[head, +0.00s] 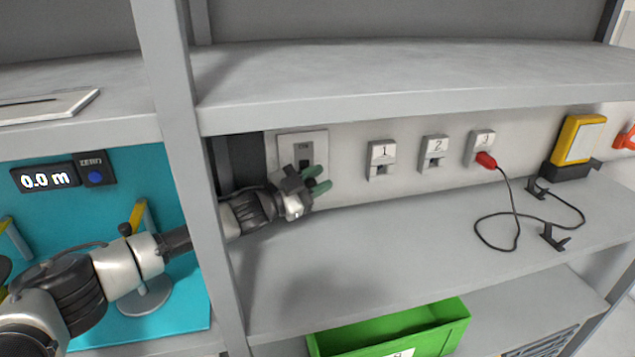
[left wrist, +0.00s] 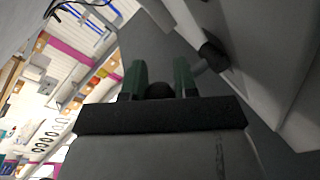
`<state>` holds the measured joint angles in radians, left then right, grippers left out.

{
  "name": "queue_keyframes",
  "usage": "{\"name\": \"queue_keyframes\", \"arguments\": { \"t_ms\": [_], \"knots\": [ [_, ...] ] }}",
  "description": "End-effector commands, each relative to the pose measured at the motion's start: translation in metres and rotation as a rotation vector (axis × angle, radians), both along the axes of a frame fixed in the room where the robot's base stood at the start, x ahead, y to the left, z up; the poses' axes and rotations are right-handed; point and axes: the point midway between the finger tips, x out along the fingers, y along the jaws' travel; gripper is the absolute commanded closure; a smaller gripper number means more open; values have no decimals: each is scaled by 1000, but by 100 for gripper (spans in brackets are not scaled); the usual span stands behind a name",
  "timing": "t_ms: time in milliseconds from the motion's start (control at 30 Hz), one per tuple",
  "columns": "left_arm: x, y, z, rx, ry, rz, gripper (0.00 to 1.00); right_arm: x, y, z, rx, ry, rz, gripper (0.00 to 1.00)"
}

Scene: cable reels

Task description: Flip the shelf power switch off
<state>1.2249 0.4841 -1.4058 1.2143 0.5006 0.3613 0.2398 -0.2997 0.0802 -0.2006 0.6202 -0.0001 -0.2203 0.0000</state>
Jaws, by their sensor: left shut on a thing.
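The shelf power switch is a pale plate (head: 318,140) with a grey panel on the back wall of the middle shelf, just right of the upright post. My left gripper (head: 319,182) is at the lower part of this plate, its green fingers covering the lever. In the left wrist view the green fingers (left wrist: 158,80) are shut on the dark round knob (left wrist: 158,91) of the switch lever. A grey rod with a dark base (left wrist: 211,55) shows beside the right finger. The lever's exact angle is hidden. My right gripper is not in view.
Sockets 1 (head: 381,150), 2 (head: 434,147) and 3 (head: 477,140) are to the right; a red plug (head: 486,160) with a black cable is at socket 3. A yellow device (head: 579,138) stands farther right. The shelf post (head: 192,180) stands in front of my left arm. A green bin (head: 455,336) is below.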

Motion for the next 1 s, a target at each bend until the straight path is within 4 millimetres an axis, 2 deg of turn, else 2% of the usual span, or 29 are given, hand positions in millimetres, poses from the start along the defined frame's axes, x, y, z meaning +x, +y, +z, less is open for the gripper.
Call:
{"name": "queue_keyframes", "arguments": {
  "t_ms": [67,100,233,567,1000],
  "knots": [
    [0,0,0,1,1,1,95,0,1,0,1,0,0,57],
    [0,0,0,1,1,1,65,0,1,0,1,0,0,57],
    [0,0,0,1,2,1,45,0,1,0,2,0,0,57],
    [-2,3,0,0,4,1,45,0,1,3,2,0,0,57],
    [-37,56,-9,0,4,2,45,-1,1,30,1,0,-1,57]
  ]
}}
